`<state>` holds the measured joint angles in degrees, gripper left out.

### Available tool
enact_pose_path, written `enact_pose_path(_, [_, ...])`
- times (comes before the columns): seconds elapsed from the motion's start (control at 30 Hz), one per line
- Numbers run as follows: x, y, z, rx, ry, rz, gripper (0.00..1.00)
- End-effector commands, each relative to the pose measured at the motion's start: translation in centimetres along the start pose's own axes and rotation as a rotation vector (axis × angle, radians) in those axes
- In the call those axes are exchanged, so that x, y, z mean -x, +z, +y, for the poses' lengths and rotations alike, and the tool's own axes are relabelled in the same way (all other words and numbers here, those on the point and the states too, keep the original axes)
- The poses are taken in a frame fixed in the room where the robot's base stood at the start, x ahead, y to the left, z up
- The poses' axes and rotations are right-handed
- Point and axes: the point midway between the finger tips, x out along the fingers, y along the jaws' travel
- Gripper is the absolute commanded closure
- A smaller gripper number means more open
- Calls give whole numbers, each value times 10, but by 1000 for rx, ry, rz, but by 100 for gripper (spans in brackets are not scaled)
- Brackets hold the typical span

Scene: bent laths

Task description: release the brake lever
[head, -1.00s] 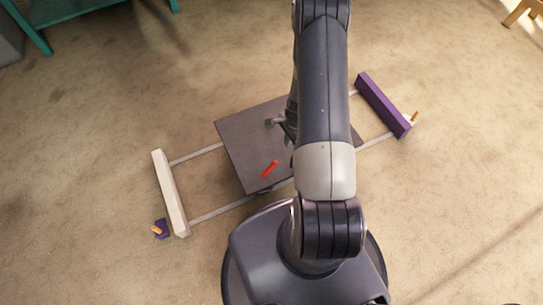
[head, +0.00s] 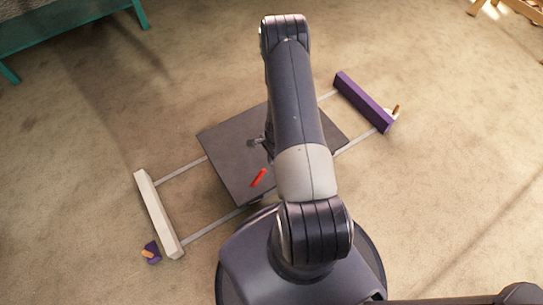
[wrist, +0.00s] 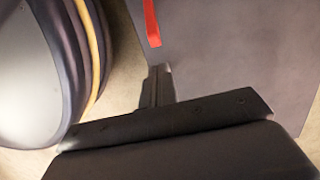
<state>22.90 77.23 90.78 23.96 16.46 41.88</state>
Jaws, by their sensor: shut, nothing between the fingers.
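A red lever (head: 258,177) lies across the near-left part of a dark square plate (head: 222,138). It also shows at the top of the wrist view (wrist: 151,22), where its near end is just beyond my fingertips. My gripper (head: 251,142) is over the plate, farther back than the lever in the head view. In the wrist view its fingers (wrist: 158,72) are shut with nothing between them, apart from the red lever. My arm hides the right part of the plate.
Pale rails (head: 208,226) run from the plate to a white bar (head: 158,215) at left and a purple bar (head: 362,102) at right. Small orange-tipped pieces sit by the white bar (head: 150,252) and purple bar (head: 394,112). Open carpet surrounds them.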

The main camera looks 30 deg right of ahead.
Motion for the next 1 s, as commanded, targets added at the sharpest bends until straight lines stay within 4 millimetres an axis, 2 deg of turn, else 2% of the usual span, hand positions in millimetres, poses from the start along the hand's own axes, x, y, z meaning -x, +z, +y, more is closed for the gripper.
enact_pose_path(0.03, [-14, 0, 0, 0, 1, 0, 100])
enact_pose_path(0.1, [-26, 0, 1, 1, 2, 0, 100])
enact_pose_path(0.33, [-51, 0, 0, 1, 0, 0, 100])
enact_pose_path(1.0, [-53, 1, 0, 0, -1, 0, 100])
